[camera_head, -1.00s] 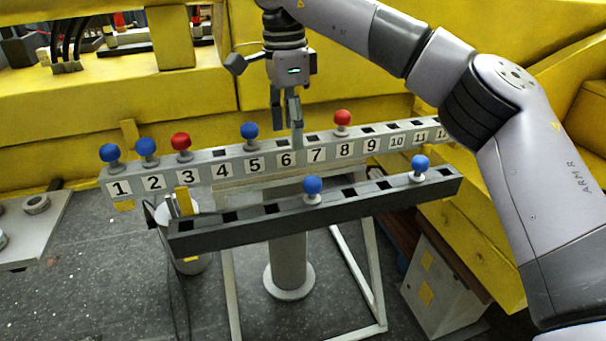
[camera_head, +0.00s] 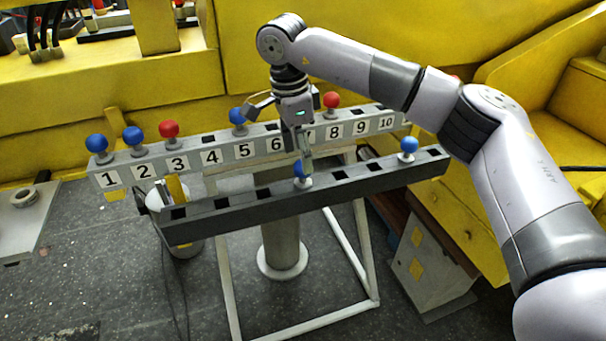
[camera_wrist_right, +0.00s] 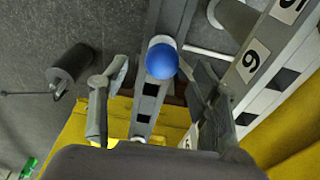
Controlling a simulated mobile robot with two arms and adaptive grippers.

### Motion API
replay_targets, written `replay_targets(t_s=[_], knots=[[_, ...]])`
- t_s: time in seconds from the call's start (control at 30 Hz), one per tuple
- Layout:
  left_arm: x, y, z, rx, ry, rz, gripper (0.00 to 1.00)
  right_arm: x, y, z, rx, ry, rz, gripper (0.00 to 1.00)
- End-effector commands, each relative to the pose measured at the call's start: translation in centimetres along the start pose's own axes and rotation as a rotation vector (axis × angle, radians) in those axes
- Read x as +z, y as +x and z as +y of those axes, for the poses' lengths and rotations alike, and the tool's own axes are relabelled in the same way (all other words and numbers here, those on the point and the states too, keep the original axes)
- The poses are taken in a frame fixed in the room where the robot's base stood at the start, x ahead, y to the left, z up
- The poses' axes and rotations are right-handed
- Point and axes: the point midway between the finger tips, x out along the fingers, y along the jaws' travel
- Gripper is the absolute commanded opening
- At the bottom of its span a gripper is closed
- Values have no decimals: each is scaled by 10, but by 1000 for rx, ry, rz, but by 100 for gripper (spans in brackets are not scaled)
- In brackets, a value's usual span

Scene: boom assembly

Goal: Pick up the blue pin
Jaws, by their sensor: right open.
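A blue pin (camera_head: 301,172) stands upright in the front unnumbered dark rail (camera_head: 229,213), near its middle. My right gripper (camera_head: 301,160) is open, pointing down over this pin, and partly hides its head. In the right wrist view the round blue head (camera_wrist_right: 162,61) lies between the two spread fingers of the gripper (camera_wrist_right: 155,85), without visible contact. Another blue pin (camera_head: 409,147) stands near the right end of the same rail. My left gripper is not in view.
The numbered rail (camera_head: 197,161) behind holds blue pins (camera_head: 133,137) at the left, one blue pin (camera_head: 238,118) farther right, and red pins (camera_head: 169,131) and (camera_head: 331,101). Yellow machinery (camera_head: 100,95) stands behind. A grey cabinet (camera_head: 432,265) stands at lower right.

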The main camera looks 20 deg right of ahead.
Motion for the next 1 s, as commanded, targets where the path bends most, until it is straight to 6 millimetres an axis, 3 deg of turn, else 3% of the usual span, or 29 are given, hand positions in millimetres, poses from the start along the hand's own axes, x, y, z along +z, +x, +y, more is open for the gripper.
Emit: replay_targets(t_s=[0.13, 0.3, 0.57, 1.0], knots=[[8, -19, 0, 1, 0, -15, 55, -3, 20, -1, 6, 0, 1, 57], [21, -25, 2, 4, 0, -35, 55, -2, 42, -2, 3, 0, 2, 57], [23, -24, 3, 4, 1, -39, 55, -2, 47, -2, 0, 0, 1, 57], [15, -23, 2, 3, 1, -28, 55, -2, 46, -2, 1, -1, 1, 29]])
